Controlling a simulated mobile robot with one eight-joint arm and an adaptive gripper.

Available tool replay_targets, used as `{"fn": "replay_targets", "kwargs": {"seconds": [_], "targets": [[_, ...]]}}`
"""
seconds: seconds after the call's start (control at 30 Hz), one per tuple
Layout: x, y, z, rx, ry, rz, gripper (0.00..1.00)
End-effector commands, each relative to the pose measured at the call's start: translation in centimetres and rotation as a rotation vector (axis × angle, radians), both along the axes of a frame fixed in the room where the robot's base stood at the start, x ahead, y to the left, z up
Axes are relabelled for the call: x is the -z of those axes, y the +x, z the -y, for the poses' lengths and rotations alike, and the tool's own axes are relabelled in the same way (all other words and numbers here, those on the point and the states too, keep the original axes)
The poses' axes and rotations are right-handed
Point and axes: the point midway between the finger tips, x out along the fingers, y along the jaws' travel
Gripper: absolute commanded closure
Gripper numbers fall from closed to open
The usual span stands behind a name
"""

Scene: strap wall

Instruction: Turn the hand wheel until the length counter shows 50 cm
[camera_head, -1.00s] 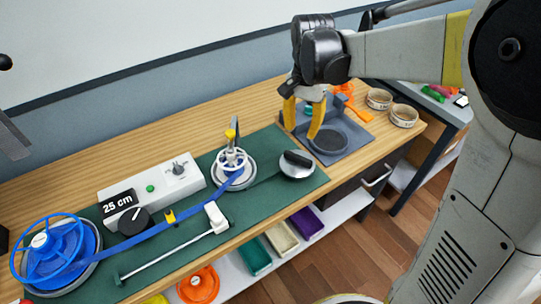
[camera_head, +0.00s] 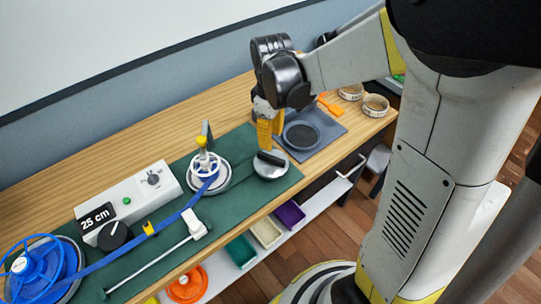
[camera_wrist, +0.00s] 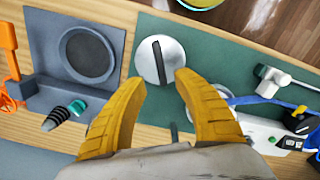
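The length counter (camera_head: 97,219) reads 25 cm on the front of a white control box. To the right is a silver disc (camera_head: 262,171) with a black bar handle (camera_head: 272,157). My gripper (camera_head: 268,142) hangs just behind this disc. In the wrist view my gripper (camera_wrist: 160,82) has its yellow fingers apart and empty. The disc (camera_wrist: 172,65) lies just ahead of the fingertips, clear of contact as far as I can tell.
The green mat (camera_head: 235,207) lies on a wooden bench. A grey tray with a round dark pad (camera_head: 302,135) stands to the right of the disc. The box carries a black knob (camera_head: 115,236) and a green button (camera_head: 127,201). Coloured bins sit on the shelf below.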

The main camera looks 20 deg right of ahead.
Motion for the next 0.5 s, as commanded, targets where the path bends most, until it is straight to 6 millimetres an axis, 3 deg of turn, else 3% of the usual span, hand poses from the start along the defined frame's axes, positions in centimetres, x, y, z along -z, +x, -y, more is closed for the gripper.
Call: {"fn": "replay_targets", "kwargs": {"seconds": [0.3, 0.5], "targets": [[6.6, 0.0, 0.0, 0.002, 0.0, 0.0, 0.64], [9.0, 0.0, 0.0, 0.003, 0.0, 0.0, 0.64]]}}
